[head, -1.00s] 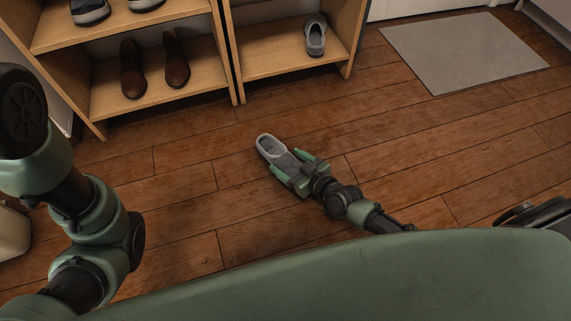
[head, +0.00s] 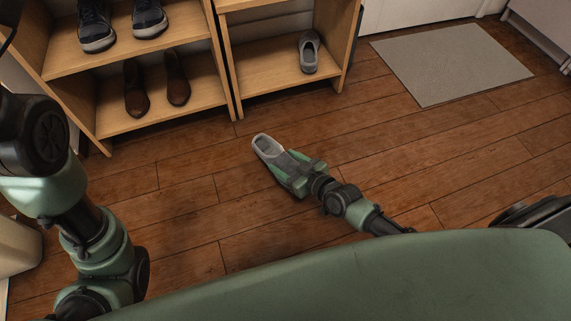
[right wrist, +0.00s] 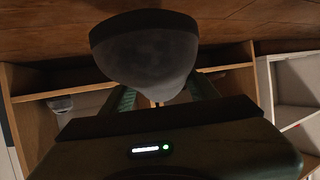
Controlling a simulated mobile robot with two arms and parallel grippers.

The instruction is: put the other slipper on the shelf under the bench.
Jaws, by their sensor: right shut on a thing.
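A grey slipper (head: 268,147) with a pale rim is in the middle of the head view, over the wooden floor. My right gripper (head: 285,166) is shut on one end of it. In the right wrist view the slipper (right wrist: 145,50) looks dark and fills the upper middle, between my green fingers. I cannot tell whether it touches the floor. The matching grey slipper (head: 309,53) sits on the low shelf (head: 270,68) under the bench, towards the right. My left arm is at the left edge; its gripper is out of view.
A shoe rack (head: 113,123) beside the bench, to the left, holds brown shoes (head: 136,90) below and dark sneakers (head: 96,27) above. The low shelf's left part is bare. A grey mat (head: 452,62) lies at the right. The floor before the bench is clear.

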